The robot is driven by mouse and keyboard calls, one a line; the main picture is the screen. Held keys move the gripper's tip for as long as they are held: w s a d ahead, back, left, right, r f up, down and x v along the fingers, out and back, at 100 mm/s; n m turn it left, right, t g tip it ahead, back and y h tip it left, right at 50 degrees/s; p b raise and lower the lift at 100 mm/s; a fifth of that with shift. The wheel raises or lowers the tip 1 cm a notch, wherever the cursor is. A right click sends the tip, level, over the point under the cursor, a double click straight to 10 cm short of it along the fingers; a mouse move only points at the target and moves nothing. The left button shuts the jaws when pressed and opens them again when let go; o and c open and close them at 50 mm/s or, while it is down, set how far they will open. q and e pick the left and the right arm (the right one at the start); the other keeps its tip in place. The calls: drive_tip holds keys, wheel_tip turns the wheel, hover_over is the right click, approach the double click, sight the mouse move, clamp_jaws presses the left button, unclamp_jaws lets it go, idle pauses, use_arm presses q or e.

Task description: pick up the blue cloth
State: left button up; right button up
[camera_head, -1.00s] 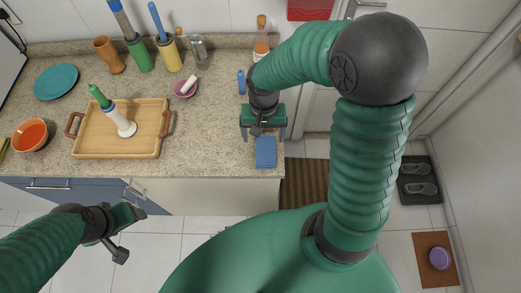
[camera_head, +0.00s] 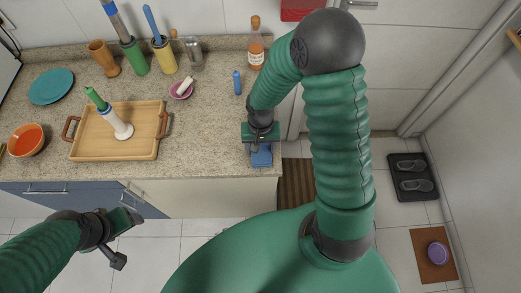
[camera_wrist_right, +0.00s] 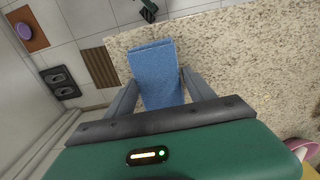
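The blue cloth (camera_head: 262,158) lies folded at the right front corner of the stone counter. In the head view my right gripper (camera_head: 259,144) is over the cloth and hides its back part. In the right wrist view the cloth (camera_wrist_right: 155,68) lies between the two grey fingers of my right gripper (camera_wrist_right: 160,80). The fingers are apart, one on each side, and I cannot tell whether they touch it. My left gripper (camera_head: 128,233) hangs in front of the counter, far from the cloth; its fingers do not show clearly.
A wooden tray (camera_head: 88,148) with a white and green brush stands to the left on the counter. A small blue object (camera_head: 237,83) and a bottle (camera_head: 256,50) stand behind my right gripper. The counter's middle is clear. Its right edge is close to the cloth.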

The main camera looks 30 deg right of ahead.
sight(262, 148)
drive_tip(key=shift+c, duration=1.1)
drive_tip(key=shift+d+f, duration=0.1)
drive_tip(key=shift+d, duration=0.3)
drive_tip(key=c, duration=0.6)
use_arm(q)
drive_tip(key=shift+d, duration=0.4)
use_arm(e)
drive_tip(key=shift+c, duration=0.2)
drive_tip(key=shift+r, duration=0.25)
wheel_tip(262, 148, up, 3)
drive_tip(key=shift+w+r, duration=0.1)
drive_tip(key=shift+w, duration=0.05)
use_arm(q)
drive_tip(key=b+x, duration=0.3)
drive_tip(key=shift+s+f+b, duration=0.25)
drive_tip(key=shift+s+b, duration=0.05)
use_arm(e)
drive_tip(key=s+a, duration=0.2)
drive_tip(key=a, duration=0.6)
drive_tip(key=s+a+r, duration=0.1)
drive_tip(key=a, duration=0.6)
drive_tip(key=shift+s+a+r, duration=0.15)
drive_tip(key=shift+s+a, duration=0.2)
drive_tip(key=shift+s, duration=0.05)
